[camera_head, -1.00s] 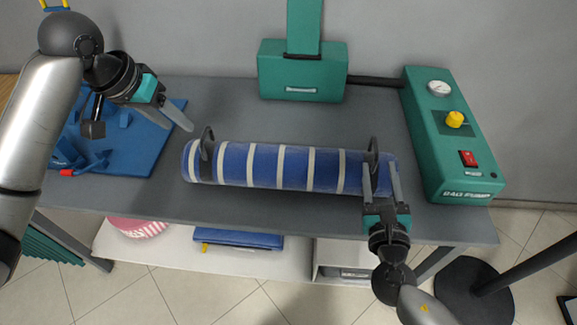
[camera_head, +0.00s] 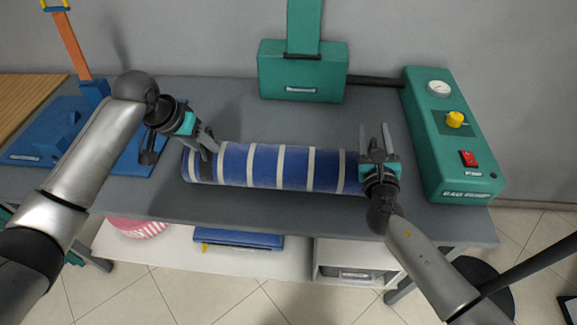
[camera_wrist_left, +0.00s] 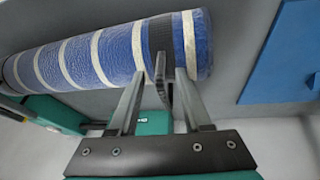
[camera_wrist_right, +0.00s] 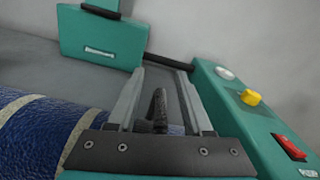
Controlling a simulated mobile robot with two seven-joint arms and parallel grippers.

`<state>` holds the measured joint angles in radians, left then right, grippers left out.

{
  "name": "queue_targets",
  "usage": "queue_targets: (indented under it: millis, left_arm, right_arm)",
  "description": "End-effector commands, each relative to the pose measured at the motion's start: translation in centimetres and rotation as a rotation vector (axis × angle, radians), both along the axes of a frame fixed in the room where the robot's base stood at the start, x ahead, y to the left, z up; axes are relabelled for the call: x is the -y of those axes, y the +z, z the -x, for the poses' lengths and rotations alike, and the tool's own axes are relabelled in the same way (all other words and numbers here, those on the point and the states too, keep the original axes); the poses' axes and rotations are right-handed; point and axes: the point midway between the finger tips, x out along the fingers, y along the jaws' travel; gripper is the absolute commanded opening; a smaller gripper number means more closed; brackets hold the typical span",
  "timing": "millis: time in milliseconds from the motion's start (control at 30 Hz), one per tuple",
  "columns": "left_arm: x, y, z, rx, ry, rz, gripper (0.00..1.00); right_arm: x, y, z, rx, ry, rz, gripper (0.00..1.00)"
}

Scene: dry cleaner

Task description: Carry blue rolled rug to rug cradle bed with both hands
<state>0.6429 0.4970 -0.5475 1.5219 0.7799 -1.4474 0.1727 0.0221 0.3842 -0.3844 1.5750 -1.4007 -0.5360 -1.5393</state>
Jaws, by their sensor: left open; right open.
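The blue rolled rug (camera_head: 265,165) with white stripes lies across the grey table, with a dark upright handle near each end. My left gripper (camera_head: 209,142) is open at the rug's left end. In the left wrist view its fingers stand on either side of the left handle (camera_wrist_left: 164,78). My right gripper (camera_head: 376,137) is open over the rug's right end and hides part of it. In the right wrist view the right handle (camera_wrist_right: 158,110) stands between its fingers. I cannot tell which thing is the rug cradle bed.
A blue board with blue fittings (camera_head: 50,128) lies at the table's left. A green box (camera_head: 302,85) with a column stands behind the rug. A green console (camera_head: 455,150) with a gauge, yellow knob and red switch stands at the right. A shelf under the table holds several items.

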Motion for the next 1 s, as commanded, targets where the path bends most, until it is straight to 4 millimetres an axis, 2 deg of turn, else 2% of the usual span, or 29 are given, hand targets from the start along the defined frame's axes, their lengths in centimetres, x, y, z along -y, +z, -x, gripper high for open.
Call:
queue_targets:
  millis: [167,500,600,1000]
  left_arm:
    - [0.0,0.01,0.02,0.0,0.0,0.0,0.47]
    - [-0.02,0.04,0.0,0.0,0.0,0.0,0.08]
    - [-0.01,0.05,0.01,0.0,0.0,0.0,0.0]
    - [-0.02,0.06,0.0,0.001,0.0,0.0,0.0]
  right_arm:
    - [-0.02,0.01,0.02,0.0,0.0,0.0,0.48]
    - [-0.02,0.02,0.03,0.001,0.0,0.0,0.1]
    - [-0.01,0.02,0.03,0.001,0.0,0.0,0.0]
    - [0.01,0.01,0.03,0.001,0.0,0.001,0.0]
